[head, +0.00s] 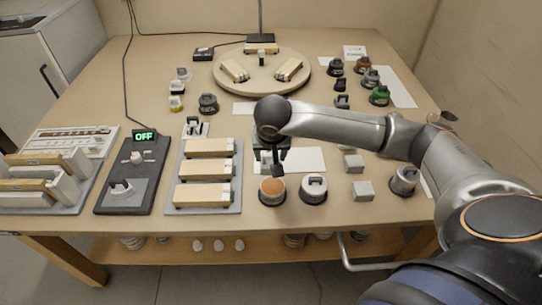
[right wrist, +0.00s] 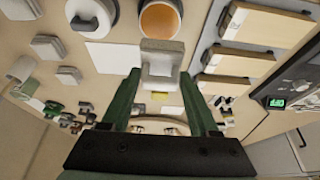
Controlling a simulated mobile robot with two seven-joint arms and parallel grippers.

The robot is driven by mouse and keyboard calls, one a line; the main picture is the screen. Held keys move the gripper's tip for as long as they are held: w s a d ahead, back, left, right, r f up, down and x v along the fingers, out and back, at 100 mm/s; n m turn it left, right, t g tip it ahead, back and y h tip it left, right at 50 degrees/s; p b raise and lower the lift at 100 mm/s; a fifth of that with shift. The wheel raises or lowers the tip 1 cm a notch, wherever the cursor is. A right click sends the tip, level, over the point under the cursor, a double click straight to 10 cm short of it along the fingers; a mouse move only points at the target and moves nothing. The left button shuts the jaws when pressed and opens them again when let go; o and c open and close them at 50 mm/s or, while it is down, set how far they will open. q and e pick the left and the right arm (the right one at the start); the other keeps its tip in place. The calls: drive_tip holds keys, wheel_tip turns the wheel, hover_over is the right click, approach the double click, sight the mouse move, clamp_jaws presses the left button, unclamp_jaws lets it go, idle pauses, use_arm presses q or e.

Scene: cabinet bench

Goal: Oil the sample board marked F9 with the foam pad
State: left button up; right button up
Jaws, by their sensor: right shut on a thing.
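My right gripper (head: 272,160) is over the front middle of the bench, just behind an open round pot of amber liquid (head: 272,188). In the right wrist view its green fingers (right wrist: 160,85) are shut on a pale grey block with a grip, which looks like the foam pad (right wrist: 161,64). The pot also shows there (right wrist: 160,20), beyond the pad. Three pale wooden boards (head: 205,170) lie on a grey rack (head: 232,208) left of the gripper. More boards lie on the round turntable (head: 262,82). I cannot read an F9 mark on any board. My left gripper is not in view.
A lidded pot (head: 313,190) stands right of the amber one. Small grey blocks (head: 362,191) and another pot (head: 404,180) stand farther right. A dark control box reading OFF (head: 133,185) is left of the rack. Dark-based pots (head: 380,95) stand at the back right.

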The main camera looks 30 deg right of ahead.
drive_tip(key=shift+s+d+f, duration=0.1)
drive_tip(key=shift+s, duration=0.2)
drive_tip(key=shift+f, duration=0.15)
wheel_tip(320, 180, down, 4)
drive_tip(key=b, duration=0.3)
drive_tip(key=shift+f, duration=0.6)
drive_tip(key=shift+f+b, duration=0.2)
drive_tip(key=shift+b, duration=0.1)
drive_tip(key=shift+f, duration=0.1)
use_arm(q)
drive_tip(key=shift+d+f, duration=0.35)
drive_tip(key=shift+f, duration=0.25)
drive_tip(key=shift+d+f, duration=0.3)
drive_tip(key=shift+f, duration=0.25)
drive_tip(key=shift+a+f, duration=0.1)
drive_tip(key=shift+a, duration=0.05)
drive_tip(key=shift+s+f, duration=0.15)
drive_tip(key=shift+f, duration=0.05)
use_arm(e)
drive_tip(key=shift+f, duration=0.1)
